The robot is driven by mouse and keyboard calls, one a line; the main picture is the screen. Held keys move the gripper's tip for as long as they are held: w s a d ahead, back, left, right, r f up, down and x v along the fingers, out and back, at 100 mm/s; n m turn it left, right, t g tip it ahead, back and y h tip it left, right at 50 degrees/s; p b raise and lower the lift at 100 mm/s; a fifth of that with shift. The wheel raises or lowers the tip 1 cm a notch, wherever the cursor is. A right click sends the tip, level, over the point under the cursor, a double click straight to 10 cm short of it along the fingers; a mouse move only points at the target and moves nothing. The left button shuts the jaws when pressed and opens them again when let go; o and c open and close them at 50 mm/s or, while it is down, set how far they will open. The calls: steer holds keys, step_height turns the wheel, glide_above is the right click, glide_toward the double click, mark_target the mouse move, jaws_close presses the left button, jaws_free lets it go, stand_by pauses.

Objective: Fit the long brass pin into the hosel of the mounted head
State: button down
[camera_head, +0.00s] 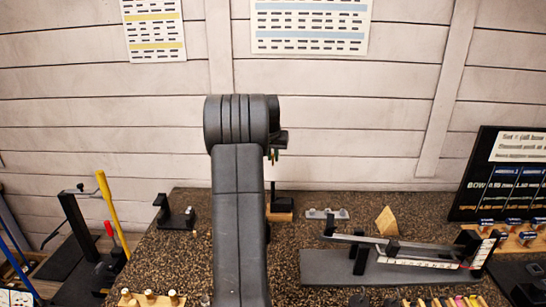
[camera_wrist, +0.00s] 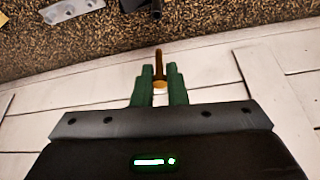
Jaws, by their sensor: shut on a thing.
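My gripper (camera_wrist: 160,78) is shut on the long brass pin (camera_wrist: 158,62), which sits between its green fingers. The pin's free end points toward a dark tube (camera_wrist: 155,13) at the top of the wrist view. The tube appears to be the hosel of the mounted head, and a gap shows between it and the pin. In the head view my gripper (camera_head: 278,145) is partly hidden behind my arm. Below it a black upright piece (camera_head: 280,188) stands on a wooden block, partly covered by my arm; its shape is too small to make out.
A grey metal plate with holes (camera_head: 326,214) lies right of the block; it also shows in the wrist view (camera_wrist: 72,9). A black bracket (camera_head: 175,213) stands left. A balance scale (camera_head: 400,258) fills the right. Brass-topped pieces (camera_head: 150,297) line the front edge.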

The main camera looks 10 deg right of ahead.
steer(key=shift+f, duration=0.1)
steer(key=shift+f+b, duration=1.75)
steer(key=shift+f, duration=1.05)
steer(key=shift+f+b, duration=0.45)
steer(key=shift+f, duration=0.9)
steer(key=c, duration=1.4)
jaws_free()
steer(key=shift+o, duration=0.2)
steer(key=shift+r, duration=0.1)
steer(key=b+v, duration=0.2)
steer(key=v, duration=1.1)
steer(key=shift+s+r, duration=0.2)
steer(key=shift+r, duration=0.1)
steer(key=shift+f, duration=0.1)
